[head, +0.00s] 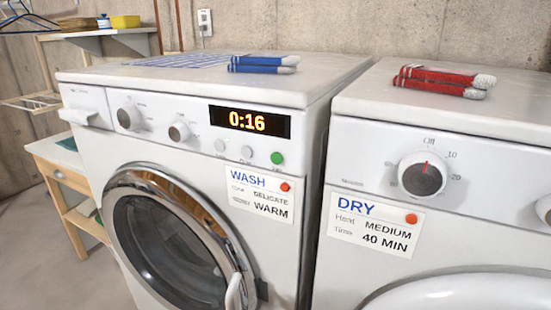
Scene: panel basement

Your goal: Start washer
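The white washer (85,95) stands left of centre in the head view. Its display (249,121) is lit and reads 0:16. A green button (277,158) sits below the display, beside two pale buttons. Two knobs, one left (130,118) and one right (179,131), are on its panel. A WASH card (260,192) reads DELICATE and WARM. The round door (175,240) looks shut, and its white handle (234,293) shows at the bottom. Neither of my grippers is in view.
The dryer (350,170) stands close on the right, with a dial (422,175) and a DRY card (375,223). Blue socks (262,64) lie on the washer and red socks (445,80) on the dryer. A wooden stand (60,174) is at the left.

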